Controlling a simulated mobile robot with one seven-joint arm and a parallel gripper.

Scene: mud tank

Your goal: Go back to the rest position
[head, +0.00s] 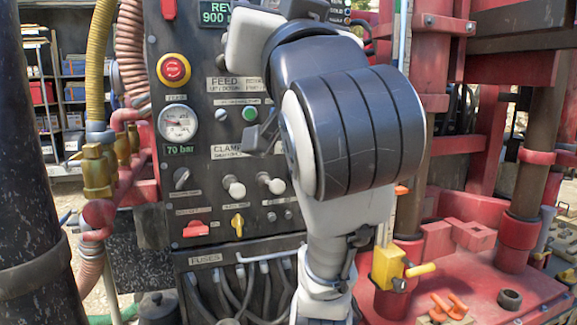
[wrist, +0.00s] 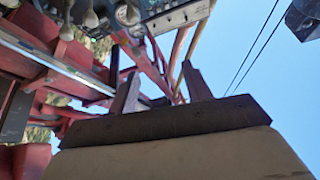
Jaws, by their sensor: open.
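My gripper (wrist: 162,82) shows in the wrist view with its two fingers apart and nothing between them. Behind the fingers are red beams and blue sky. In the head view my arm's large dark joint stands in front of the control panel (head: 238,110) and hides part of it.
The panel carries a red stop button (head: 173,69), a pressure gauge (head: 178,123), white-knobbed levers (head: 234,187) and a yellow switch (head: 238,224). A yellow block valve (head: 388,267) and orange-handled items (head: 450,304) are on the red deck (head: 480,280) at right. Hoses (head: 97,60) run at left.

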